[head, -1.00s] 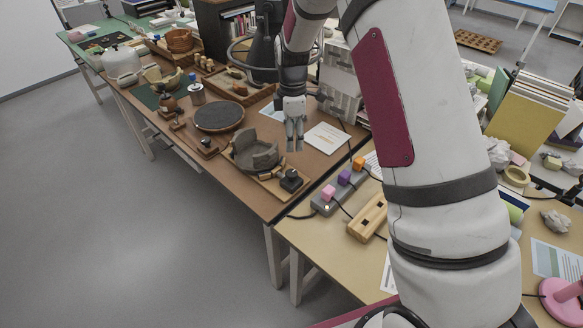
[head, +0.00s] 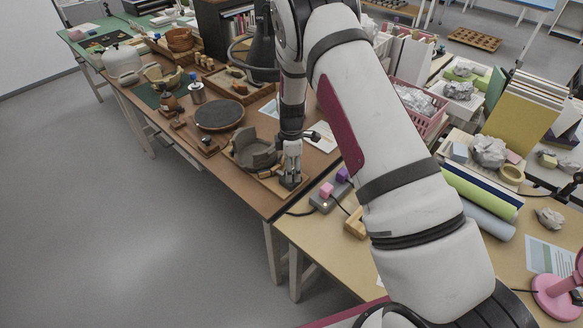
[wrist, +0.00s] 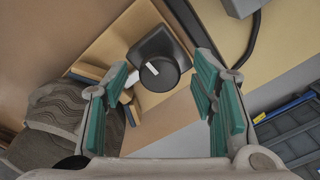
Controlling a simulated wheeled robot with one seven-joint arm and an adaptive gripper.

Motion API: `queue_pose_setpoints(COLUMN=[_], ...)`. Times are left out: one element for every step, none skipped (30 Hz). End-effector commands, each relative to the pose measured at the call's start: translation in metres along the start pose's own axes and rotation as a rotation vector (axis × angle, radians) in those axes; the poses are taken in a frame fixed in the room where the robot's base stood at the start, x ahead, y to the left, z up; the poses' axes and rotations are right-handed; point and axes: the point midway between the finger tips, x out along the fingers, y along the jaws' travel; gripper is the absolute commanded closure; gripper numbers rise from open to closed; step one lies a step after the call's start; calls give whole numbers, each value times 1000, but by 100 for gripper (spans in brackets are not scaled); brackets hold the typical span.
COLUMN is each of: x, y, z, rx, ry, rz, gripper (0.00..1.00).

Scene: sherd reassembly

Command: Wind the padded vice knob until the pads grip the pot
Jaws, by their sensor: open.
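The vice knob (wrist: 160,74) is a round black knob with a white mark, on a dark block at one end of a wooden board (wrist: 117,42). My gripper (wrist: 163,98) is open, its teal-padded fingers apart on either side of the knob in the wrist view; I cannot tell if they touch it. In the head view my gripper (head: 290,178) points down over the knob and largely hides it. The grey-brown pot (head: 256,150), with a broken rim, sits beside it on the board and shows at left in the wrist view (wrist: 52,118). Pad contact is unclear.
A round dark turntable (head: 219,115) stands left of the pot on the brown table. A grey strip with coloured cubes (head: 326,189) lies close to the right, with a black cable. A dark ribbed case (wrist: 290,130) shows at lower right in the wrist view.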

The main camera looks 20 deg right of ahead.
Motion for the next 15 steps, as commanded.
queue_pose_setpoints(x=[2, 2, 3, 3, 3, 3, 3, 3, 3, 3, 3, 3, 3, 3, 3], y=[0, 0, 0, 0, 1, 0, 0, 0, 0, 0, 0, 0, 0, 0, 0], z=[0, 0, 0, 0, 0, 0, 0, 0, 0, 0, 0, 0, 0, 0, 0], rx=[0, 0, -1, -1, -1, -1, -1, -1, -1, -1, -1, -1, -1, -1, -1], ry=[0, 0, 0, 0, 0, 0, 0, 0, 0, 0, 0, 0, 0, 0, 0], rz=[1, 1, 2, 2, 2, 2, 2, 1, 1, 1, 1, 1, 1, 1, 1], gripper=[48, 48, 48, 48, 48, 48, 48, 48, 48, 50, 57, 66, 72, 79, 88])
